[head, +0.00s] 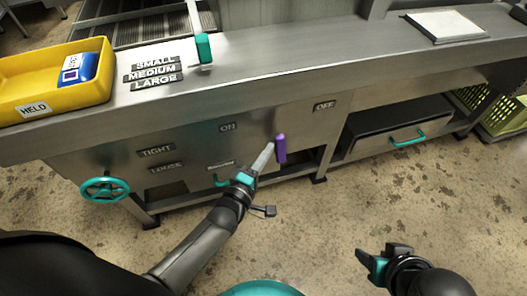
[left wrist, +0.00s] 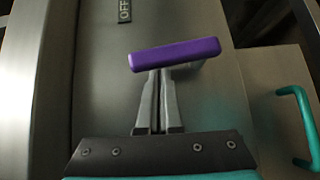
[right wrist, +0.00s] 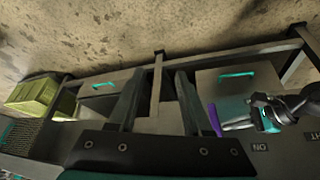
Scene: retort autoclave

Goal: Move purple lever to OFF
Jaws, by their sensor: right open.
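The purple lever (head: 281,148) is on the front panel of the steel bench, between the ON label (head: 227,127) and the OFF label (head: 324,105). My left gripper (head: 268,150) is at the lever's left side. In the left wrist view its fingers (left wrist: 157,78) are together, with their tips against or just short of the purple handle (left wrist: 175,53), which lies across them. The OFF label (left wrist: 124,10) shows beyond. My right gripper (head: 378,256) is open and empty, away from the bench; the right wrist view also shows the lever (right wrist: 214,120).
A teal handwheel (head: 104,189) is at the panel's left end. A teal drawer handle (head: 408,139) is on the right. A teal-handled lever (head: 203,48) and a yellow bin (head: 52,82) are on top. Floor before the bench is clear.

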